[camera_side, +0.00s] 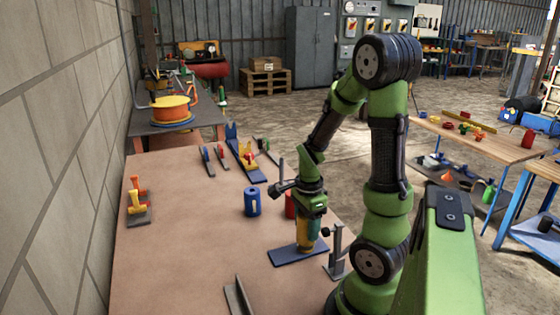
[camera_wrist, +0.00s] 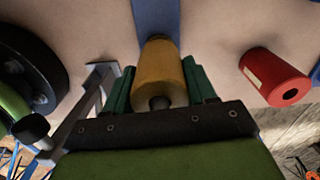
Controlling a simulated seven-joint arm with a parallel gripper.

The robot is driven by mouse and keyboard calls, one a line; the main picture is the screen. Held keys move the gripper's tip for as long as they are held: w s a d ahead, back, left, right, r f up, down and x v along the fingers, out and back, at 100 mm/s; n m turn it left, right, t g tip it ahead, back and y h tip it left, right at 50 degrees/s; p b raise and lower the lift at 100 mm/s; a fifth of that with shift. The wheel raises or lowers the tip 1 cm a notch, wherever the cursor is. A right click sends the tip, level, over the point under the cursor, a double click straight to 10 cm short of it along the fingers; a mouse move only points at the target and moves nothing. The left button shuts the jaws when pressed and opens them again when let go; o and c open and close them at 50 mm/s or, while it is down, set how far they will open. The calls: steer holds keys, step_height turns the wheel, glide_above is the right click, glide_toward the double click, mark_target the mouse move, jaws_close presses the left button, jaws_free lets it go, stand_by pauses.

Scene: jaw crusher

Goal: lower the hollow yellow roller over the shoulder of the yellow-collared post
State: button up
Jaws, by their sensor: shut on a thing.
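My gripper (camera_side: 308,230) points down with its fingers on both sides of the yellow roller (camera_side: 301,236), shut on it. In the wrist view the roller (camera_wrist: 161,68) sits between my green fingers (camera_wrist: 160,88), with a dark round bore or post end at its near end. The roller is upright just over the blue base plate (camera_side: 290,256); the plate also shows in the wrist view (camera_wrist: 156,14). The yellow-collared post is not distinguishable; the roller and fingers cover that spot. I cannot tell whether the roller touches the plate or how far it surrounds the post.
A blue cylinder (camera_side: 251,203) stands left of my gripper. A red roller (camera_side: 290,205) is just behind it and shows right in the wrist view (camera_wrist: 276,78). A grey metal bracket (camera_side: 337,254) stands close on the right. An angle bar (camera_side: 238,298) lies at front. The table's left is mostly clear.

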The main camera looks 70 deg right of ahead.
steer(key=shift+f, duration=0.6)
steer(key=o, duration=1.4)
steer(key=shift+c, duration=0.2)
step_height(320, 180, up, 17)
steer(key=shift+f, duration=0.1)
